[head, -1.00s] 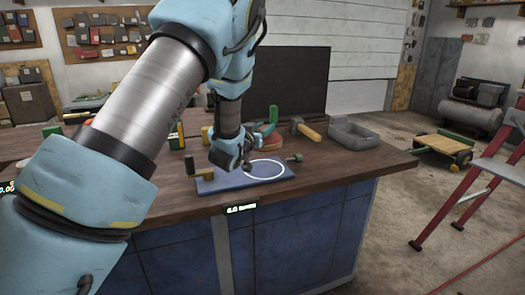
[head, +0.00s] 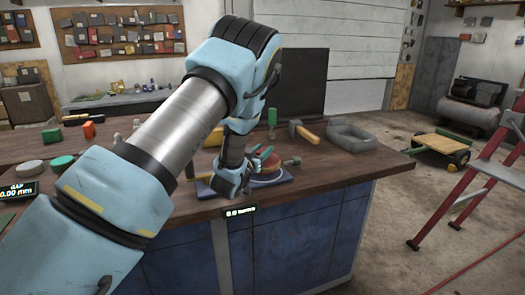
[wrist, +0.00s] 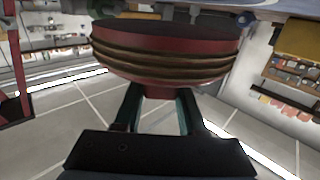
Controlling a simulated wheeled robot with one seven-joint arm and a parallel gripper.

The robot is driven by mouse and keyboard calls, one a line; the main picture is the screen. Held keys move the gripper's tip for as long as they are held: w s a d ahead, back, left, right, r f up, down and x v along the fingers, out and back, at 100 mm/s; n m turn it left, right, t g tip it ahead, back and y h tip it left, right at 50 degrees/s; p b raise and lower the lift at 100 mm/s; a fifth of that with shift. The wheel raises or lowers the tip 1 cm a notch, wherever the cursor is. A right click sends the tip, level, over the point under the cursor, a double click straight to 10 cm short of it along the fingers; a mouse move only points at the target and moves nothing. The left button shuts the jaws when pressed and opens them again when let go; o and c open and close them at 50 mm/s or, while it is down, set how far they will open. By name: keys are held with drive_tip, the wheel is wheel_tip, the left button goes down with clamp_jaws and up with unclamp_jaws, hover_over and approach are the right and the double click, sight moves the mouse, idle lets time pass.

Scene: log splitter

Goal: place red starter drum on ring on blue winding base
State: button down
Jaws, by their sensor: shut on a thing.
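The red starter drum (head: 268,166) is over the right part of the blue winding base (head: 287,181) in the head view. In the wrist view the drum (wrist: 165,58) is wide, red and grooved, with brownish bands around its side. My gripper (wrist: 158,97) is shut on a narrow red part of the drum, with one finger on each side. In the head view my gripper (head: 234,179) is low, left of the drum. The drum and my arm hide the ring and much of the base. I cannot tell whether the drum touches the base.
The wooden bench (head: 330,172) carries a hammer (head: 303,132) and a grey tray (head: 350,137) behind the base. Round lids (head: 62,162) lie at left. The bench's right front is clear; a red ladder (head: 490,175) stands beyond.

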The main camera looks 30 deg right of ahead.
drive_tip(key=shift+s+a+f+b, duration=0.15)
drive_tip(key=shift+s+f+b, duration=0.05)
drive_tip(key=shift+f+b, duration=0.45)
drive_tip(key=shift+c, duration=2.4)
unclamp_jaws()
drive_tip(key=shift+f, duration=0.25)
drive_tip(key=shift+r, duration=0.1)
drive_tip(key=shift+r+p, duration=0.6)
drive_tip(key=shift+p, duration=0.35)
drive_tip(key=b+v, duration=0.4)
drive_tip(key=v, duration=0.6)
drive_tip(key=shift+s+a+r, duration=0.1)
drive_tip(key=shift+s+a, duration=0.1)
drive_tip(key=shift+a, duration=0.1)
drive_tip(key=shift+s+a+r, duration=0.15)
drive_tip(key=shift+s+a, duration=0.15)
drive_tip(key=shift+a, duration=0.05)
